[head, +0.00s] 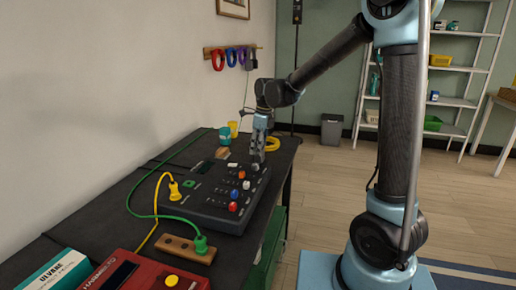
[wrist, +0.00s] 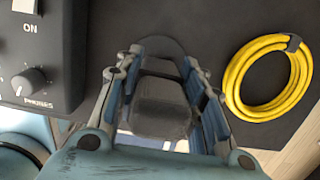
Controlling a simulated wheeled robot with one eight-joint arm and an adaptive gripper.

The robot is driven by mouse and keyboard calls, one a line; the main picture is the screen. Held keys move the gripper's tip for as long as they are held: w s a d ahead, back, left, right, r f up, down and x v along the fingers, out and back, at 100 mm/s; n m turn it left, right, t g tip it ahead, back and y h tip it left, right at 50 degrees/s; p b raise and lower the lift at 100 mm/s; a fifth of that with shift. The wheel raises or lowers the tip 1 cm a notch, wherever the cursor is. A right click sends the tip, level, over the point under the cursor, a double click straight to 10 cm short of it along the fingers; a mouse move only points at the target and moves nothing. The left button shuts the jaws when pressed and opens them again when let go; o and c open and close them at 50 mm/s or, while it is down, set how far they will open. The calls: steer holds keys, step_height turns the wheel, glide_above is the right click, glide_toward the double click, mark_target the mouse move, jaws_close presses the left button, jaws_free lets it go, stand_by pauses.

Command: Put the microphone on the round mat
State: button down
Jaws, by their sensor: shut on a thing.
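My gripper (head: 257,161) is low over the far right part of the dark workbench, just beyond the black control box. In the wrist view my gripper (wrist: 162,62) is shut on a dark grey, blocky thing (wrist: 160,105), which I take to be the microphone. The fingers and palm hide part of it. A dark rounded edge (wrist: 162,40) shows just beyond the fingertips. It may be the round mat, but it is nearly as dark as the bench, so I cannot tell. No mat is clear in the head view.
A yellow cable coil (wrist: 235,80) lies right of my gripper. A teal jar (head: 224,136), yellow cup (head: 233,129) and wooden block (head: 222,153) stand behind. A red device (head: 140,275) is in front. The bench edge is close on the right.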

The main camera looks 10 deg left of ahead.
steer(key=c, duration=1.1)
jaws_free()
steer(key=shift+o, duration=0.2)
